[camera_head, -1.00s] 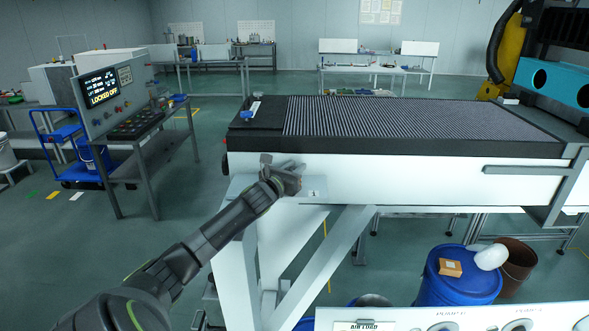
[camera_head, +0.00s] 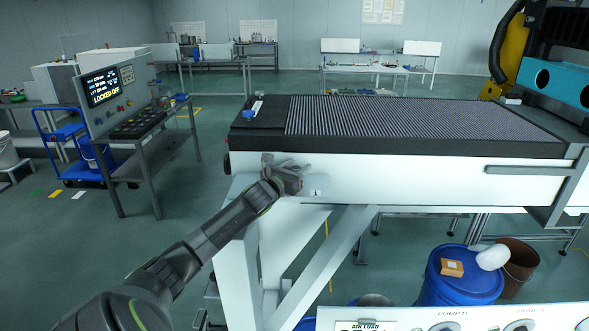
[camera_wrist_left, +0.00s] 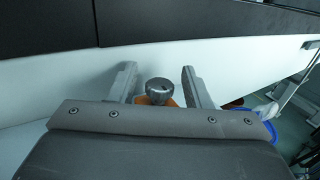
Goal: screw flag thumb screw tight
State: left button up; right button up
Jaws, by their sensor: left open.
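The flag thumb screw (camera_wrist_left: 159,90) shows in the left wrist view as a round dark-grey metal knob against the white side panel (camera_wrist_left: 215,60), with an orange part (camera_wrist_left: 145,101) around its base. My left gripper (camera_wrist_left: 158,80) is open, with one finger on each side of the knob and a gap to both. In the head view my left gripper (camera_head: 292,168) is at the white side panel near the left end of the machine table, and it hides the screw there. My right gripper is not in view.
The black-edged machine bed (camera_head: 400,147) overhangs above the gripper. A grey handle bar (camera_head: 530,170) is on the panel to the right. A control console (camera_head: 105,100) stands at left. A blue drum (camera_head: 450,285) stands below right.

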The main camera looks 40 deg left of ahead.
pick_arm(q)
jog(key=shift+s+f, duration=0.1)
jog(key=shift+s, duration=0.15)
jog(key=s+d+b, duration=0.3)
jog(key=s+b, duration=0.2)
jog(key=s, duration=1.1)
jog(key=shift+s+d, duration=0.2)
jog(key=shift+s, duration=0.1)
jog(key=shift+o, duration=0.2)
jog(key=shift+w, duration=0.1)
jog(key=shift+w+d+n+g+y+b, duration=0.75)
jog(key=shift+w+d+n+g+y, duration=0.85)
jog(key=shift+w+d+n+y, duration=1.6)
jog(key=shift+m+y, duration=0.5)
jog(key=shift+m, duration=0.1)
jog(key=p+x, duration=0.1)
jog(key=x, duration=0.4)
jog(key=p+x, duration=0.1)
jog(key=x, duration=0.4)
jog(key=s+a+p+x, duration=0.1)
jog(key=p+x, duration=0.1)
jog(key=x, duration=0.4)
jog(key=shift+f, duration=0.2)
